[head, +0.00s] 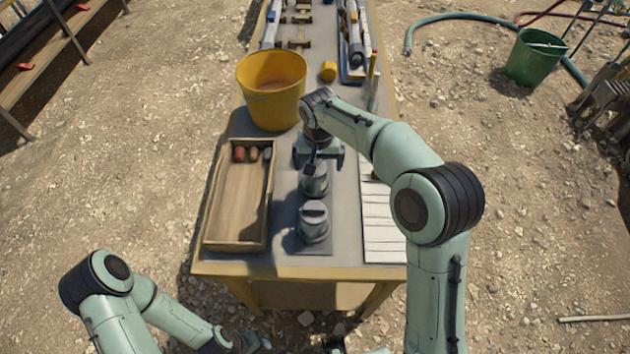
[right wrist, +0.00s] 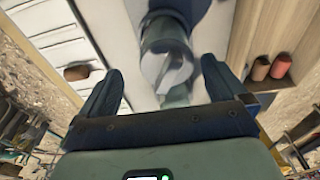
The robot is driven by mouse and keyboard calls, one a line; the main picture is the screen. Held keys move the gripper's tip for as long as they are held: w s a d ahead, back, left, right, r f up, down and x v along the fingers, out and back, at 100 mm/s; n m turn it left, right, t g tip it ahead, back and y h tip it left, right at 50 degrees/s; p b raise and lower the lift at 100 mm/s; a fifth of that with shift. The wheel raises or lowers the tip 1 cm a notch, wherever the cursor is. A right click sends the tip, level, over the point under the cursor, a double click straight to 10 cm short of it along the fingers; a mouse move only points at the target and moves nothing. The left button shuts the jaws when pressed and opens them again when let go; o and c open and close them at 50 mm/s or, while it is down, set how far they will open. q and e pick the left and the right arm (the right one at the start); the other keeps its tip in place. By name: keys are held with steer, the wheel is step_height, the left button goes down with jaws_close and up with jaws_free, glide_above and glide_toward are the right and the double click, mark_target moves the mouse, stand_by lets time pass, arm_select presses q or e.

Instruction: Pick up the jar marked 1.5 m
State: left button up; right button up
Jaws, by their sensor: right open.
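Two grey lidded jars stand in a line on the near part of the table. The farther jar (head: 314,182) is just in front of my right gripper (head: 318,157), and the nearer jar (head: 313,224) is close to the front edge. No marking on either can be read. In the right wrist view my right gripper (right wrist: 161,70) is open, with a blurred grey jar (right wrist: 168,62) showing between and beyond its fingers. Whether a finger touches it I cannot tell. My left arm is low at the bottom left, its gripper (head: 240,341) partly cut off and unclear.
A wooden tray (head: 209,236) with several small reddish and dark pieces lies left of the jars. A white slatted board (head: 382,230) lies on the right. A green bucket (head: 533,62) is on the ground.

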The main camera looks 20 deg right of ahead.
steer(key=f, duration=0.3)
steer(key=w+f, duration=0.1)
steer(key=f, duration=0.1)
steer(key=shift+a+f, duration=0.3)
steer(key=shift+f, duration=0.05)
steer(key=shift+s, duration=0.1)
steer(key=c, duration=1.3)
